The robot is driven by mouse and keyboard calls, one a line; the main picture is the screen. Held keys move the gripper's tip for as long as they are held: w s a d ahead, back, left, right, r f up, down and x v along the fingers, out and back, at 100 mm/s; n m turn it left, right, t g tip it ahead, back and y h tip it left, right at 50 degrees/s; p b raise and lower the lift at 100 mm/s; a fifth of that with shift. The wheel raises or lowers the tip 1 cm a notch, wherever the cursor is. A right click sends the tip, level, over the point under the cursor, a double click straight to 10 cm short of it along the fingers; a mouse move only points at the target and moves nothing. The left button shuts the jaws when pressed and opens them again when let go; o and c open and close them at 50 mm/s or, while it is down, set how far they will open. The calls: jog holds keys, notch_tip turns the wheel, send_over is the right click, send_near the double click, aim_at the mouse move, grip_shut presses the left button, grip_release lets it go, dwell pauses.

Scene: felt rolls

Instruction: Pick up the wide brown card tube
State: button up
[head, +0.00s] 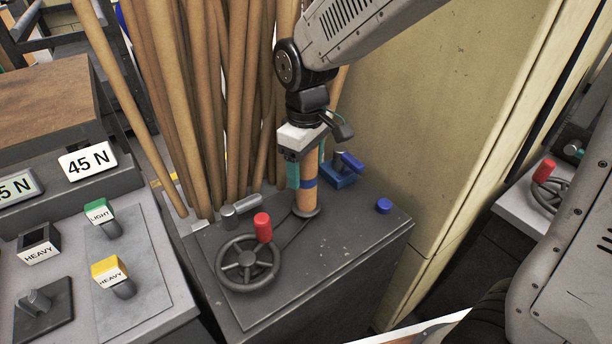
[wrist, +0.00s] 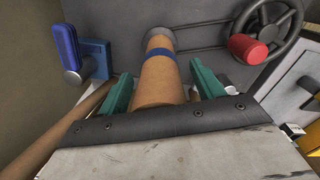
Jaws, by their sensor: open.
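The wide brown card tube (head: 307,199) with a blue band stands upright on the dark grey cabinet top, its foot in a round dark base. In the wrist view the tube (wrist: 160,82) runs between my fingers, its blue band beyond the fingertips. My gripper (head: 304,172) is above the cabinet, pointing down around the tube. Its two green fingers are open, one on each side, and they also show in the wrist view (wrist: 160,80). Gaps show beside the tube there, so the fingers do not appear closed on it. The tube's upper part is hidden by my wrist.
Several tall thin brown poles (head: 204,120) lean behind and left of the tube. A handwheel (head: 247,262) with a red knob (head: 263,227) stands in front. A blue lever block (head: 339,176) and blue button (head: 383,206) are at right, near a beige wall panel (head: 425,130).

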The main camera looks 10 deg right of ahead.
jog(key=c, duration=1.3)
jog(key=shift+r, duration=0.1)
notch_tip(320, 180, up, 10)
jog(key=shift+f, duration=0.1)
